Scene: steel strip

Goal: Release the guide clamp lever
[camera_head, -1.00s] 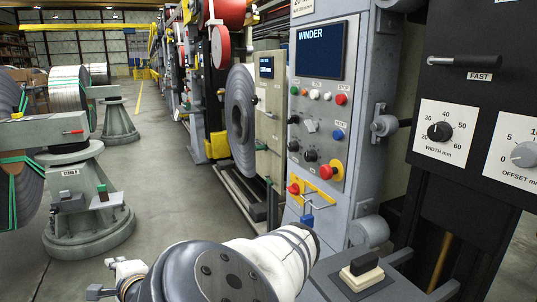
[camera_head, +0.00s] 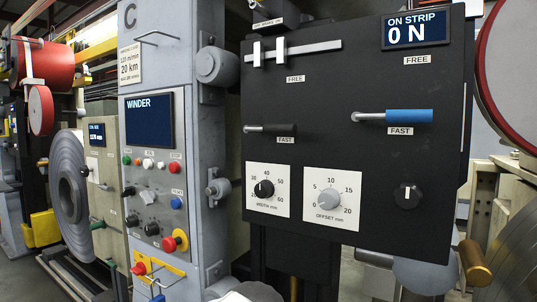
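A black panel (camera_head: 345,75) carries two levers. A lever with a black handle (camera_head: 271,128) sticks out to the left half, and a lever with a blue handle (camera_head: 408,116) is on the right half. Both handles lie about level, each just above a FAST label, with a FREE label higher up. No label that I can read says which one is the guide clamp lever. Neither of my grippers is in view, and nothing touches either handle.
Below the levers are a WIDTH dial (camera_head: 264,189) and an OFFSET dial (camera_head: 329,198). A small black knob (camera_head: 407,196) sits to their right. A display (camera_head: 411,30) reads ON STRIP 0 N. The grey WINDER cabinet (camera_head: 152,75) stands left, and a brass-coloured cylinder (camera_head: 474,262) sticks out lower right.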

